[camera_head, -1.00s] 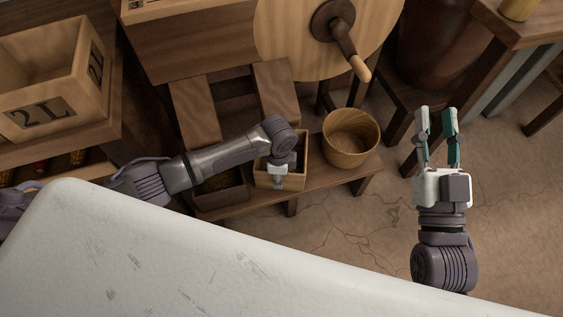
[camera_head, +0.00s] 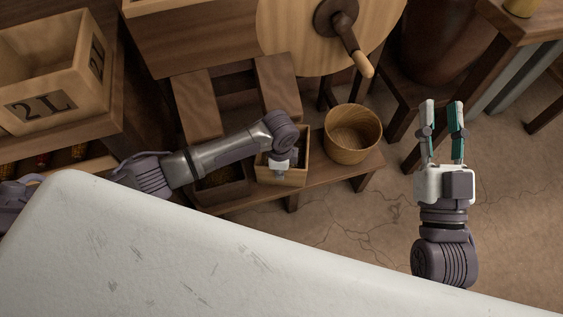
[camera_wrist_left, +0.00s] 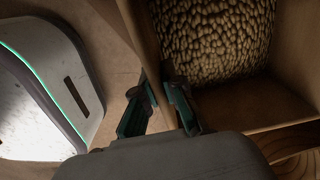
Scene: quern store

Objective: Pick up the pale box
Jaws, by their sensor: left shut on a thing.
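The pale box (camera_head: 299,177) is a light wooden open box on the low bench, left of the round wooden tub in the head view. In the left wrist view the pale box (camera_wrist_left: 298,55) holds many small tan grains, with bare floor at its near end. My left gripper (camera_head: 280,171) reaches down at the box's near side. In the left wrist view its fingers (camera_wrist_left: 160,98) sit either side of the box's wall, shut on it. My right gripper (camera_head: 442,108) is open and empty over the floor at the right.
The low bench (camera_head: 335,178) also bears a round wooden tub (camera_head: 352,150) and a darker box (camera_head: 222,193) close left of the pale box. A large box marked 2L (camera_head: 45,105) stands at left. A white surface (camera_head: 200,250) fills the foreground.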

